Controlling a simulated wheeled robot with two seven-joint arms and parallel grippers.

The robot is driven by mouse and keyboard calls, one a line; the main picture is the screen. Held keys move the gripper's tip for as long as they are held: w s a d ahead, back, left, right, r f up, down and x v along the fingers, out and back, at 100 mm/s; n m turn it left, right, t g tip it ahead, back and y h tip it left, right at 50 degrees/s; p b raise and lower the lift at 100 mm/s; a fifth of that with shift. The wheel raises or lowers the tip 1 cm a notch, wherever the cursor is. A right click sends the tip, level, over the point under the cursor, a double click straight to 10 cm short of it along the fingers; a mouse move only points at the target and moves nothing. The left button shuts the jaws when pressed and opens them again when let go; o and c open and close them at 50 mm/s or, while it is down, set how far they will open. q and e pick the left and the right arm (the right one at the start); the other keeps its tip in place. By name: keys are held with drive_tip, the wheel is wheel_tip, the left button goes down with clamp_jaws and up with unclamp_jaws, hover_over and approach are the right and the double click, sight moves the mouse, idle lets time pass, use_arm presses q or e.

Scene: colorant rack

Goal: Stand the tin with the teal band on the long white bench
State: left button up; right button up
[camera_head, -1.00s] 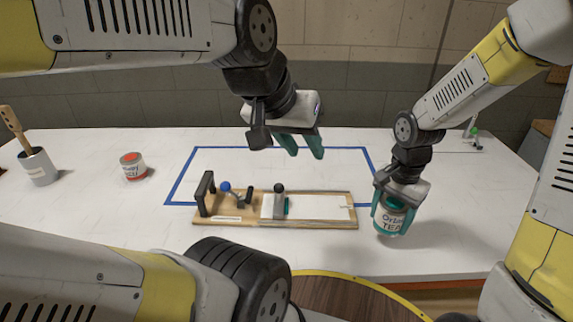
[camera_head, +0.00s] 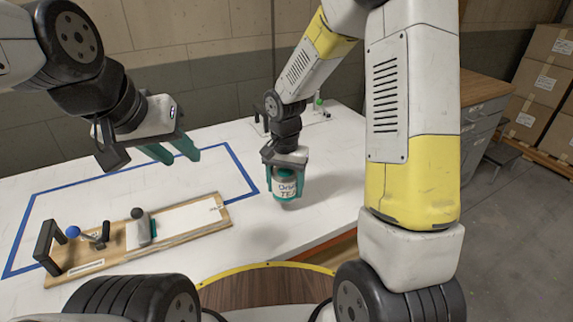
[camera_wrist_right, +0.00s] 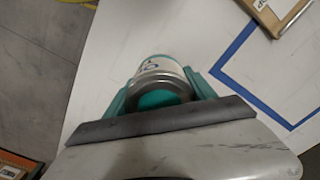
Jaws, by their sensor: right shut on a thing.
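The tin with the teal band (camera_head: 287,188) is upright in my right gripper (camera_head: 284,180), near the right end of the long white bench (camera_head: 325,212). The gripper's teal fingers are shut on its sides. Whether the tin's base touches the bench I cannot tell. In the right wrist view the tin (camera_wrist_right: 157,75) shows its metal rim and teal lid between the fingers. My left gripper (camera_head: 175,155) is empty, its teal fingers apart, above the blue-taped area.
A wooden board with clamps (camera_head: 140,240) lies on the bench, partly inside the blue tape outline (camera_head: 240,165). A small stand with a green part (camera_head: 318,105) is at the back. A wooden-topped cabinet (camera_head: 485,95) and cardboard boxes (camera_head: 535,75) stand to the right.

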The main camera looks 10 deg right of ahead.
drive_tip(key=w+d, duration=0.1)
drive_tip(key=w, duration=0.1)
drive_tip(key=w+d, duration=0.2)
drive_tip(key=w, duration=0.1)
drive_tip(key=w+d+f, duration=0.1)
drive_tip(key=w+d, duration=0.1)
drive_tip(key=w, duration=0.1)
drive_tip(key=shift+w+d, duration=0.1)
drive_tip(key=shift+w, duration=0.1)
drive_tip(key=shift+f, duration=1.7)
drive_tip(key=shift+f, duration=0.15)
drive_tip(key=o, duration=1.5)
